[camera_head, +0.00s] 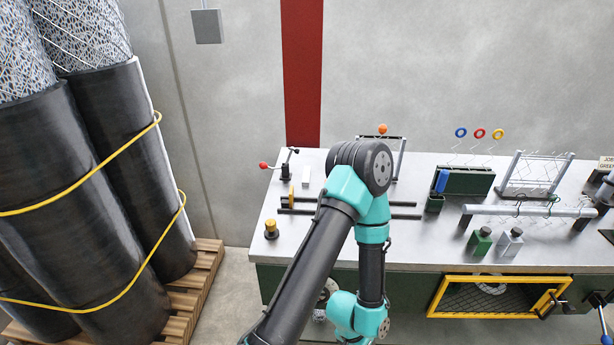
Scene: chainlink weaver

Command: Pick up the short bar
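Two thin dark bars (403,203) lie roughly parallel across the left part of the metal bench top (450,245). My arm covers their middle, so I cannot tell which is the short bar. A pale thick bar (527,211) rests level on dark supports at the right of the bench. One teal and black arm rises from the bottom edge, bends above the bench and drops in front of its front edge. I cannot make out gripper fingers on it. No second arm is clearly visible.
Green (480,241) and grey (510,241) blocks stand right. A yellow-framed mesh hatch (490,297) fronts the bench. Tall black-wrapped rolls (90,200) stand left.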

